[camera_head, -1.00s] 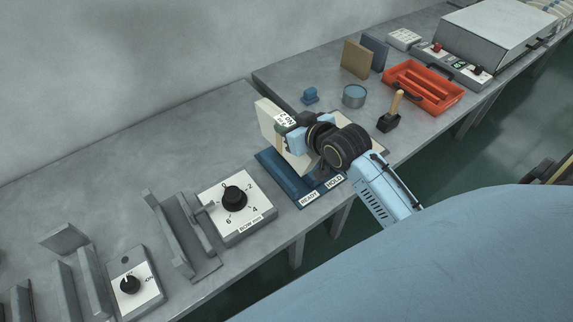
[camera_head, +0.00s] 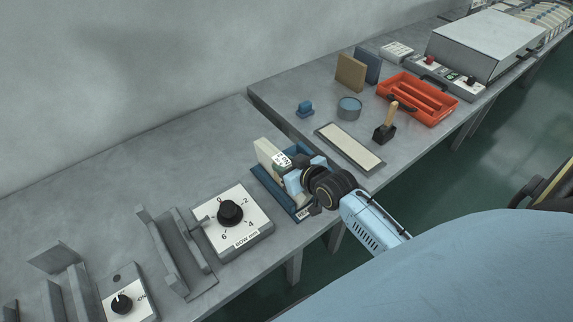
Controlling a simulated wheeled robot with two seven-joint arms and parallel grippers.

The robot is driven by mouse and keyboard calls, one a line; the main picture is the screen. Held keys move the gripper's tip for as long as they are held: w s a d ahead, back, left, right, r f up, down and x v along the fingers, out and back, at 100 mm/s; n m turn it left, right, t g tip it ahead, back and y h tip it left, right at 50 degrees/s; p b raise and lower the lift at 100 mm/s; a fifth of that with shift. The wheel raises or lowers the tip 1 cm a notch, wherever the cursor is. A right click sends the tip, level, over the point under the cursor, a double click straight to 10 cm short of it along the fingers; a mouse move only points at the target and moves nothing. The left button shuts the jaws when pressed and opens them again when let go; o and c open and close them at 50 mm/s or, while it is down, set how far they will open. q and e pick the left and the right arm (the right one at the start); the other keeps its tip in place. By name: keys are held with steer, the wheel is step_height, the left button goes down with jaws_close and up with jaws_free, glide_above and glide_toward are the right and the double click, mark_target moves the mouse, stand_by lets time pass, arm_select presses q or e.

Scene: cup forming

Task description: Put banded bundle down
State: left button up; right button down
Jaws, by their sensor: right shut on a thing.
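The banded bundle (camera_head: 264,152) is a cream block with a white printed label (camera_head: 281,159). It stands upright at the blue tray (camera_head: 262,182), low between its walls. Its lower part is hidden, so I cannot tell whether it touches the tray floor. My right gripper (camera_head: 287,172) is shut on the bundle from the front right, and its wrist covers much of the tray's right side. Part of the READY label (camera_head: 303,214) shows at the tray's front; the HOLD label is hidden. My left gripper is not in view.
Left of the tray is a dial box (camera_head: 252,232), then a grey slotted stand (camera_head: 180,260). Behind to the right are a cream-topped pad (camera_head: 350,146), a mallet (camera_head: 385,130), a round tin (camera_head: 349,108), a blue stamp-like piece (camera_head: 305,109) and an orange tray (camera_head: 440,108).

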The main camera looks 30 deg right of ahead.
steer(key=c, duration=1.4)
jaws_free()
steer(key=shift+f, duration=0.15)
steer(key=shift+c, duration=0.2)
steer(key=o, duration=0.4)
steer(key=shift+r, duration=0.25)
steer(key=p+v, duration=0.1)
steer(key=v, duration=1.1)
steer(key=shift+d, duration=0.1)
